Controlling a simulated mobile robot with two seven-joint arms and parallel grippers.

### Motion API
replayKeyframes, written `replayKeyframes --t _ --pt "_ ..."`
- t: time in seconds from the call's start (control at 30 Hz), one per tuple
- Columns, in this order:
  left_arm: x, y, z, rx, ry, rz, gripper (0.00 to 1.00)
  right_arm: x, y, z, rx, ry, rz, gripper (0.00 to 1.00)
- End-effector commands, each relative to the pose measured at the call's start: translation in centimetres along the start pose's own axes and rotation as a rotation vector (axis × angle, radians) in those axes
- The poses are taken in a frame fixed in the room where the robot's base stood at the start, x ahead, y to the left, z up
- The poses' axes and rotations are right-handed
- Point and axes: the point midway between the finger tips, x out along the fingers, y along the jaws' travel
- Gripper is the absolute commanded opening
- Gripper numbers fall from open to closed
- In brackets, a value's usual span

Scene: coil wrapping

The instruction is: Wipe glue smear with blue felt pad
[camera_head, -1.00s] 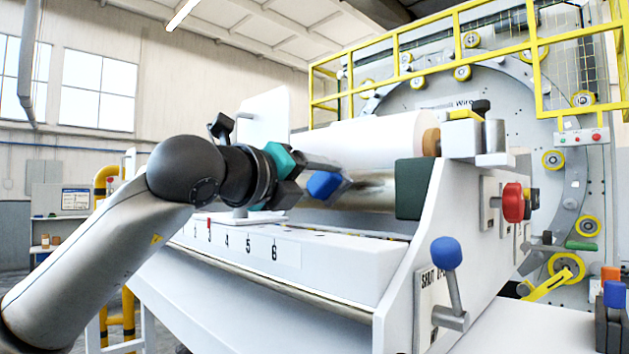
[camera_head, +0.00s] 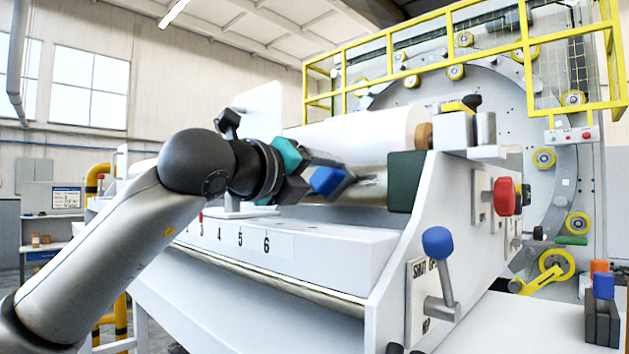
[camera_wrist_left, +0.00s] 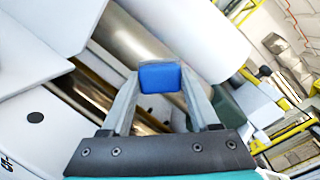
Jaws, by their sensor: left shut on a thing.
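My left gripper (camera_head: 312,179) is shut on the blue felt pad (camera_head: 335,181). In the left wrist view, the pad (camera_wrist_left: 160,77) sits between the fingertips, in front of the metal roller (camera_wrist_left: 138,42). In the head view, the pad overlaps the shiny roller (camera_head: 376,192), below the large white roll (camera_head: 362,135). I cannot tell whether the pad touches the roller. A darker brownish patch (camera_head: 369,180) shows on the roller just right of the pad. It may be the glue smear or a reflection. The right gripper is not in view.
A dark green block (camera_head: 406,181) stands at the roller's right end, beside the white side plate (camera_head: 425,215). A red knob (camera_head: 504,196) and a blue-topped lever (camera_head: 438,242) stick out of the machine. A numbered white ledge (camera_head: 320,245) runs below the roller.

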Motion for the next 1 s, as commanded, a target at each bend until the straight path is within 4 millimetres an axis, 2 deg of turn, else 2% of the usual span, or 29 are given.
replayKeyframes --t 0.03,0.2,0.53,1.0 --pt "-0.1 -0.3 -0.6 0.002 0.000 -0.005 0.17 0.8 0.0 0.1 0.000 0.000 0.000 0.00" --pt "-0.5 -1.4 -1.6 0.001 0.000 -0.005 0.17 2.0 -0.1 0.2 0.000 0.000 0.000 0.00" --pt "-0.8 -2.3 -2.2 0.000 0.000 -0.003 0.17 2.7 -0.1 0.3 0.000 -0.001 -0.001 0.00" --pt "-1.1 -4.6 -4.6 0.001 0.000 -0.002 0.17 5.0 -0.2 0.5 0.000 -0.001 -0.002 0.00"
